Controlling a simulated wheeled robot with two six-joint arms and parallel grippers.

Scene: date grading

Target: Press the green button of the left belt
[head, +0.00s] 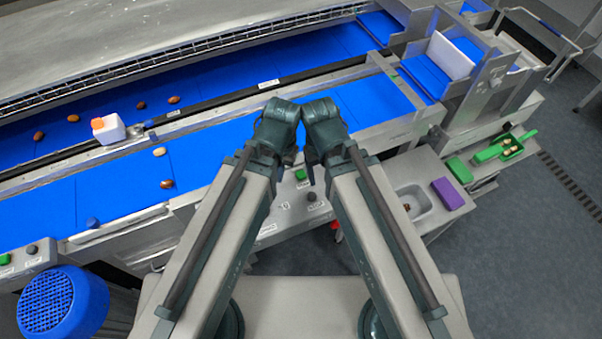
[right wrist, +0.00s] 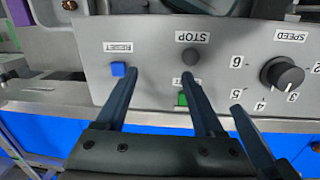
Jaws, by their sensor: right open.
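A green button (head: 5,259) sits beside a dark button (head: 31,249) on the panel at the far left of the head view. Another green button (head: 300,174) is on the middle panel, near a dark button (head: 311,196). My left gripper (head: 292,152) and right gripper (head: 318,158) are close together over the middle panel; the left jaws are not clear. In the right wrist view, my right gripper (right wrist: 159,74) is open and empty. Contact cannot be told.
The right wrist view shows a blue RESET button (right wrist: 118,69) and a SPEED knob (right wrist: 282,74). Blue belts (head: 105,187) carry several dates. A white box with an orange top (head: 108,129) stands between the belts. A purple block (head: 447,193) lies right.

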